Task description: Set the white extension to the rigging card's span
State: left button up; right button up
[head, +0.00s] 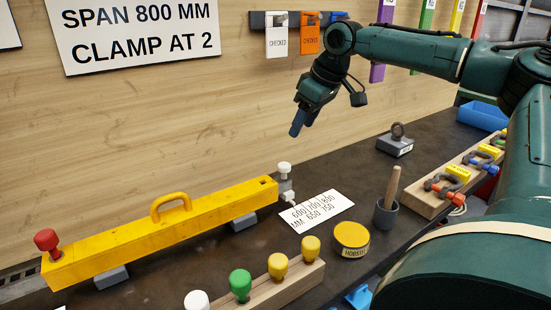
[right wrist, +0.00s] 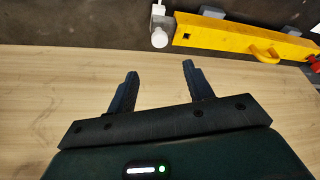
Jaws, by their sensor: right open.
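The yellow spreader beam (head: 165,230) lies on grey blocks on the dark bench, with a yellow handle on top and a red knob (head: 46,240) at its left end. The white extension knob (head: 285,168) stands at the beam's right end, above a short grey piece; it also shows in the right wrist view (right wrist: 159,38). The rigging card (head: 135,28) on the wall reads SPAN 800 MM, CLAMP AT 2. A scale card (head: 316,210) lies right of the white knob. My right gripper (head: 298,124) is open and empty, above and apart from the white knob. My left gripper is not in view.
A rack with white, green and yellow knobs (head: 240,285) stands in front. A yellow tin (head: 351,238), a grey cup with a stick (head: 386,215) and a shackle board (head: 435,200) lie to the right. Coloured tags hang on the wall behind my right arm.

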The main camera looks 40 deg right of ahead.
aim_at(285, 165)
jog(key=b+x, duration=0.1)
jog(key=x, duration=1.1)
jog(key=shift+f, duration=0.35)
jog(key=shift+c, duration=0.4)
grip_shut()
